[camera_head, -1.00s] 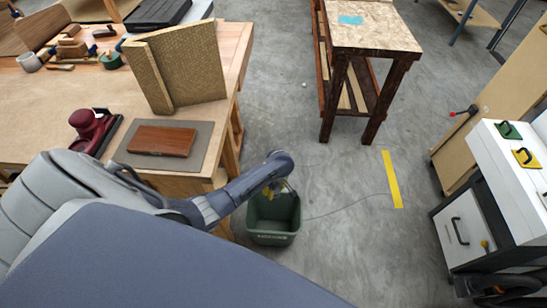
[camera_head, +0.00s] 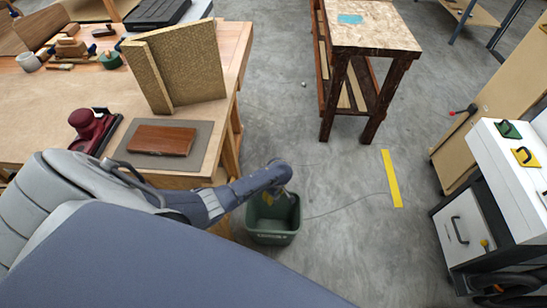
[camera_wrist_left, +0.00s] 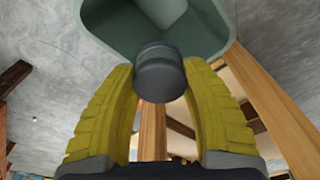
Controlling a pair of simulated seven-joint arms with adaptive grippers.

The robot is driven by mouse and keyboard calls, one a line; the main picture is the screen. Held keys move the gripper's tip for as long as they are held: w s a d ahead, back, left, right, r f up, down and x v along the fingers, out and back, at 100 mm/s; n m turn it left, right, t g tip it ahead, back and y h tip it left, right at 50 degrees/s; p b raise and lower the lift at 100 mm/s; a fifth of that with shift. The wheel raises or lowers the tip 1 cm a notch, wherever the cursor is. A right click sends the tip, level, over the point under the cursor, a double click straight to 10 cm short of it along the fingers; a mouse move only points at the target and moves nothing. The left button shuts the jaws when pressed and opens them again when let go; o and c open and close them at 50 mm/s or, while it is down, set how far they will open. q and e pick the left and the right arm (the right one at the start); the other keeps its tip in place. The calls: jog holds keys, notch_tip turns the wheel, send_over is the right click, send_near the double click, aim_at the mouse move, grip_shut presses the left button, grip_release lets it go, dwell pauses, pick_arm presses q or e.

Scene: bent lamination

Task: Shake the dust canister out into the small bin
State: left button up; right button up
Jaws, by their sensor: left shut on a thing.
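My left gripper (camera_head: 272,196) is over the green small bin (camera_head: 274,238), which stands on the floor beside the workbench. In the left wrist view its yellow fingers (camera_wrist_left: 161,90) are shut on a dark grey, rounded canister (camera_wrist_left: 160,73). The canister shows at the fingertips, in front of the bin's opening (camera_wrist_left: 100,25). I cannot tell whether the canister is open or whether dust is coming out.
The workbench (camera_head: 50,110) at left holds a red sander (camera_head: 92,130), a brown board (camera_head: 161,140) on a grey mat and upright tan panels. A wooden stand (camera_head: 385,38) is behind. A white drawer cabinet (camera_head: 505,170) is at right.

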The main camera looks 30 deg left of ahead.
dwell(0.3)
pick_arm(q)
notch_tip(320, 180, up, 4)
jog(key=shift+s+r, duration=0.1)
jog(key=shift+f, duration=2.1)
dwell(1.3)
dwell(1.3)
